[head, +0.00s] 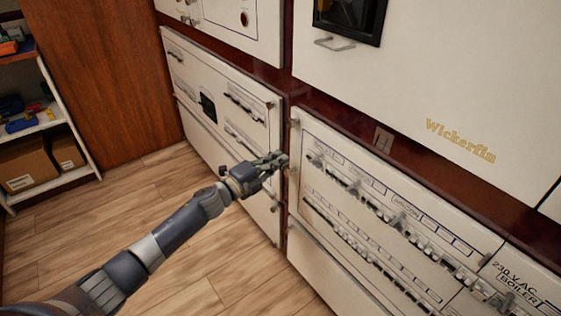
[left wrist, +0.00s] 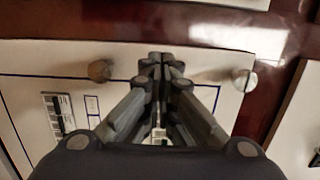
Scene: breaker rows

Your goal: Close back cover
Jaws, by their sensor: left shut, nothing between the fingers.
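No part is marked as the back cover, so I cannot tell which panel it is. The left white panel (head: 190,75) has switches and a dark square, and the right white panel (head: 320,210) carries long breaker rows. A dark red frame strip runs between them. My left gripper (head: 283,158) is shut and empty, its tips near this strip between the two panels. My right gripper is not in view.
A large white panel marked Wickerfin (head: 460,141) is above, with a metal handle (head: 334,44). A shelf with boxes (head: 28,165) stands at the left beside a brown wooden wall (head: 110,80). The wooden floor (head: 190,245) in front of the panels is clear.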

